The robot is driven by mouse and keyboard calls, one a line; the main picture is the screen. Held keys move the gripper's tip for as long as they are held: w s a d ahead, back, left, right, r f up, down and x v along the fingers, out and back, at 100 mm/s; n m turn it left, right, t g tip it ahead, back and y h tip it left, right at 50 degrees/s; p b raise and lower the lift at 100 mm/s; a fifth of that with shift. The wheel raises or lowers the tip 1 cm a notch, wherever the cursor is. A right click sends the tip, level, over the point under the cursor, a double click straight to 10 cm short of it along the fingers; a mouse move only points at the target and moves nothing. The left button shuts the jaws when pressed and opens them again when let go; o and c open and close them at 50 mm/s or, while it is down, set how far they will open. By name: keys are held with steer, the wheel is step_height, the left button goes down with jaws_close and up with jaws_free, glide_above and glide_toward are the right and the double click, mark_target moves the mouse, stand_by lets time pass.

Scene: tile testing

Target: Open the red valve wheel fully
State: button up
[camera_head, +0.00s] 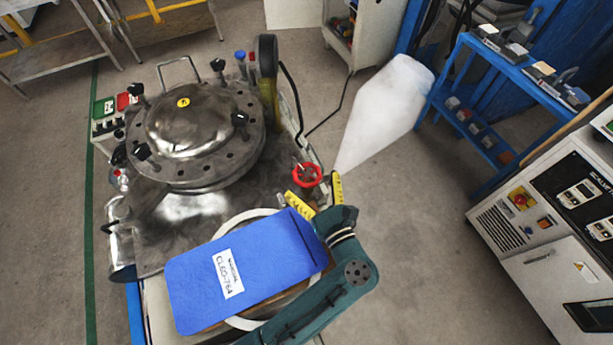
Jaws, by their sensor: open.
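The red valve wheel (307,175) is a small red ring at the right edge of the steel machine top, near its front right part. My gripper (321,189) comes from below, with one yellow finger at the left and one at the right, spread apart. The fingertips are close to the near side of the wheel. Whether they touch it cannot be told from this view.
A blue clipboard-like sheet (190,290) with a white label lies in front, left of my arm. A domed steel vessel (192,122) with black knobs stands on the machine top. A white plume (385,108) spreads from near the wheel toward the upper right. A control cabinet (550,220) stands at the right.

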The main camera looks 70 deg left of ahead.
mark_target(307, 172)
steer(key=a, duration=0.3)
steer(key=shift+s+a+b, duration=0.15)
steer(key=shift+b, duration=0.15)
steer(key=shift+c, duration=0.2)
steer(key=c, duration=1.1)
steer(key=shift+o, duration=0.2)
steer(key=shift+r+n+g+p, duration=0.35)
steer(key=shift+g+p, duration=0.15)
steer(key=shift+p, duration=0.55)
steer(key=shift+f+n+g+p, duration=0.25)
steer(key=shift+n+g+p, duration=0.2)
steer(key=shift+g+p, duration=0.25)
steer(key=o, duration=1.1)
steer(key=shift+f, duration=0.1)
